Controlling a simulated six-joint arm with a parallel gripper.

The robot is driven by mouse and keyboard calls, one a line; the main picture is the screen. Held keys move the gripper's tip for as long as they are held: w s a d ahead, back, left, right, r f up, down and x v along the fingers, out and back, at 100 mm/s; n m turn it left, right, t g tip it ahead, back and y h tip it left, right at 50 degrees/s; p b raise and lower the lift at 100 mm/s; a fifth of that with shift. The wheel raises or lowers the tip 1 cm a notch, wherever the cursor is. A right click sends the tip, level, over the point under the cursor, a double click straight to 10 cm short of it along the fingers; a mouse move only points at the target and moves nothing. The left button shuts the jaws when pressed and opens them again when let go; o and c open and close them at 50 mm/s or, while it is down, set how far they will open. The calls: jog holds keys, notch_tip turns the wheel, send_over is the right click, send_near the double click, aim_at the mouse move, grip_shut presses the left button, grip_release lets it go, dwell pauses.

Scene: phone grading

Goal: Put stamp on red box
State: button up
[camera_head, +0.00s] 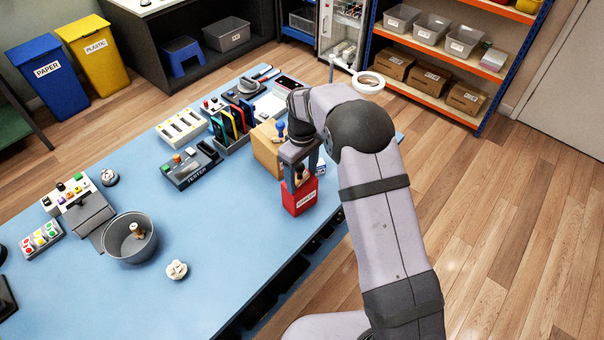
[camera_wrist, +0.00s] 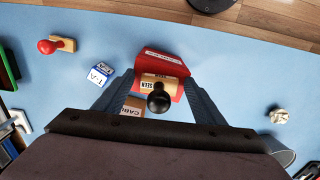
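The red box (camera_head: 299,204) stands near the table's front edge in the head view. It shows in the wrist view too (camera_wrist: 158,60). A stamp (camera_wrist: 153,84) with a wooden block, a "SEEN" label and a black knob is over the red box, between my fingers. In the head view its dark knob (camera_head: 300,172) shows just above the box. I cannot tell if the block fully rests on the box. My gripper (camera_wrist: 159,78) points down, its fingers wide apart on either side of the stamp, apparently not closed on the knob.
A cardboard box (camera_head: 266,150) stands behind the red box, with a blue-handled stamp (camera_head: 279,130) near it. A small blue and white box (camera_wrist: 98,74) and a red-knobbed stamp (camera_wrist: 57,46) lie left in the wrist view. A grey bucket (camera_head: 130,245) is at the left.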

aim_at(302, 167)
jog(key=shift+r, duration=0.1)
notch_tip(302, 167, up, 12)
jog(key=b, duration=0.2)
jog(key=shift+r+b, duration=0.1)
jog(key=shift+b, duration=0.2)
dwell(0.4)
jog(key=s+d+f+m, duration=0.2)
jog(key=s+d+m, duration=0.1)
jog(key=s, duration=0.6)
jog(key=s+d+f+m, duration=0.3)
jog(key=s+d, duration=0.1)
jog(key=s, duration=0.5)
jog(key=s+d+f+m, duration=0.3)
jog(key=s, duration=0.7)
jog(key=shift+d, duration=0.35)
